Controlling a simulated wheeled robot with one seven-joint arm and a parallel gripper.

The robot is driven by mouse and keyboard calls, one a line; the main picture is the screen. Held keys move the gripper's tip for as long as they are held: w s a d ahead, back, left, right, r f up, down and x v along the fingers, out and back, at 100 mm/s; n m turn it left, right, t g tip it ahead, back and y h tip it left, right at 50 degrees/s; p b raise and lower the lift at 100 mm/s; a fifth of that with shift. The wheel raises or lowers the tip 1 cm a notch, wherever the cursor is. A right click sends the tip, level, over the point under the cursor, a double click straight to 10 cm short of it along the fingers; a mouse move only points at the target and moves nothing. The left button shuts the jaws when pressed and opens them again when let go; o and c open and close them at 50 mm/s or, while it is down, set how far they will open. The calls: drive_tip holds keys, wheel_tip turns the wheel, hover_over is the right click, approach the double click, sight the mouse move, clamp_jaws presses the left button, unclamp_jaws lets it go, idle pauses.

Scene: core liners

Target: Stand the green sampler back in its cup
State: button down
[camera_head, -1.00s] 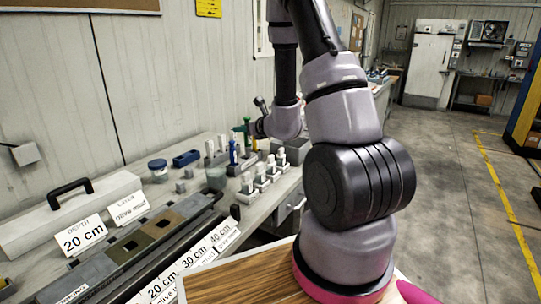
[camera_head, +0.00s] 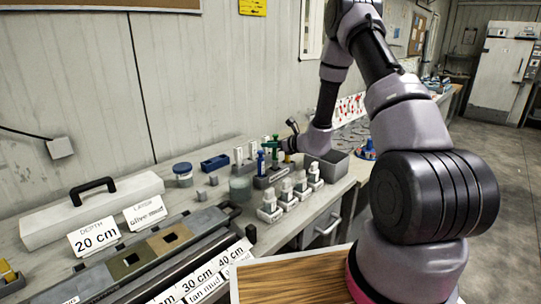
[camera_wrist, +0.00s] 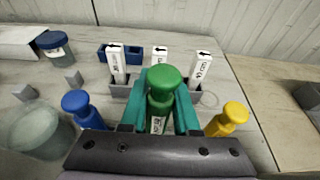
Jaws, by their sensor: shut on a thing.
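The green sampler (camera_wrist: 161,95) stands roughly upright between the two teal fingers of my gripper (camera_wrist: 160,112), which is shut on it. In the head view the green sampler (camera_head: 275,142) shows small at the end of my arm, above the bench; its lower end is hidden, so I cannot tell whether it is in a cup. A blue sampler (camera_wrist: 83,108) stands to its left and a yellow sampler (camera_wrist: 229,119) to its right in the wrist view. The blue sampler (camera_head: 261,163) also shows in the head view, by a grey labelled rack (camera_head: 272,178). No cup is clearly visible.
White arrow-marked tags (camera_wrist: 117,66) stand in grey blocks behind the sampler. A cloudy jar (camera_wrist: 40,133) and blue-lidded jar (camera_wrist: 53,47) are on the left. White-topped holders (camera_head: 270,205) line the bench front. A grey bin (camera_head: 328,165) stands right of the rack.

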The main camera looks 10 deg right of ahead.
drive_tip(key=shift+f, duration=1.85)
drive_tip(key=shift+a+f, duration=0.1)
drive_tip(key=shift+f, duration=0.05)
drive_tip(key=c, duration=0.7)
unclamp_jaws()
drive_tip(key=shift+o, duration=0.2)
